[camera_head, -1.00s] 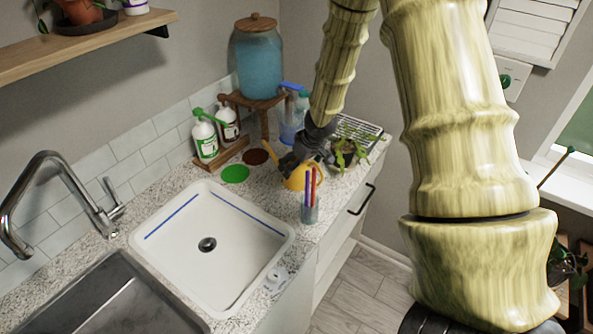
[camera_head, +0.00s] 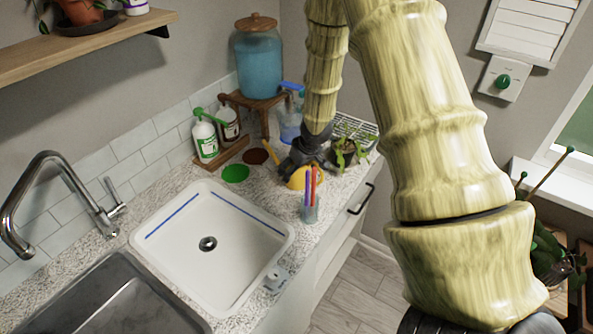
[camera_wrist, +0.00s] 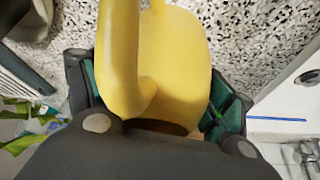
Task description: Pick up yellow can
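The yellow can (camera_head: 299,181) is a watering can on the speckled counter, behind the cup of pens, its spout pointing up and left. My gripper (camera_head: 302,162) is low over it and hides its upper part. In the wrist view the can's yellow body and curved handle (camera_wrist: 118,60) fill the middle. My gripper (camera_wrist: 160,100) is open, with one green-padded finger on each side of the can. The pads are close to the yellow surface; whether they touch it is unclear.
A clear cup with pens (camera_head: 311,208) stands just in front of the can. A leafy plant (camera_head: 347,150) is close on the right, a blue-topped spray bottle (camera_head: 290,118) behind. Green (camera_head: 234,173) and brown (camera_head: 255,156) discs lie left. The white sink (camera_head: 222,285) is front left.

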